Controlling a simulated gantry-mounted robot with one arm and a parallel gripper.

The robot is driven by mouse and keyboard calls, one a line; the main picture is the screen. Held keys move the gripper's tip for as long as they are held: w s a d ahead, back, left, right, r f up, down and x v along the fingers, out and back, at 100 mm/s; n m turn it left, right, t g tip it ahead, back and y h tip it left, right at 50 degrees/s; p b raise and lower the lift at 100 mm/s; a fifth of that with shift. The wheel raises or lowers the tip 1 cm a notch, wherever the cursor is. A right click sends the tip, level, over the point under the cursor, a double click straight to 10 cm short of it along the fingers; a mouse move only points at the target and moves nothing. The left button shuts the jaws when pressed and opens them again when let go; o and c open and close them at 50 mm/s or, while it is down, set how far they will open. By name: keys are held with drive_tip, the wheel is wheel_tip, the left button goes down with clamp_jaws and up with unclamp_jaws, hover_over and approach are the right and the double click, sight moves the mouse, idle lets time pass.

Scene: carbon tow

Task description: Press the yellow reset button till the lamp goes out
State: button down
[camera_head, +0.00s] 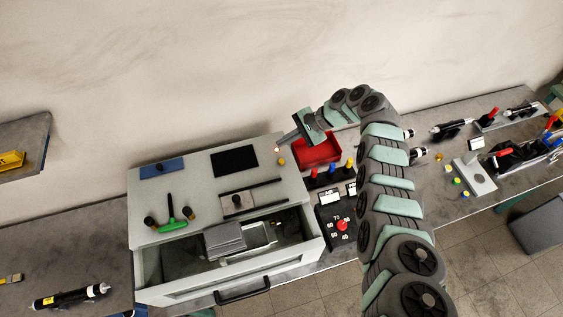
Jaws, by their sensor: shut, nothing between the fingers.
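A small yellow button (281,161) sits on the top of the grey cabinet (150,225), near its right edge at the back. A small, pale orange-white lamp (276,149) shows just behind it and looks lit, though it is tiny in this view. My gripper (281,141) is shut and empty. It reaches in from the right, with its fingertips close to the lamp and a little behind the button in the picture. I cannot tell how high the tips are above the cabinet top, but they do not cover the button.
A red bin (318,151) stands right of the cabinet, under my wrist. The cabinet's drawer (220,275) is open at the front.

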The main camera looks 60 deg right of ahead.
drive_tip(key=b, duration=0.5)
hover_over(284, 161)
wheel_tip(284, 161, down, 5)
drive_tip(key=shift+d+f, duration=0.15)
drive_tip(key=shift+f, duration=0.05)
drive_tip(key=shift+f+b, duration=0.35)
drive_tip(key=shift+f, duration=0.55)
drive_tip(key=shift+f, duration=0.1)
idle(0.7)
drive_tip(key=shift+f, duration=0.35)
drive_tip(key=shift+f+b, duration=0.4)
drive_tip(key=shift+b, duration=0.05)
idle(0.5)
drive_tip(key=shift+r, duration=0.15)
idle(1.0)
drive_tip(key=shift+r+p, duration=0.75)
drive_tip(key=shift+p, duration=0.3)
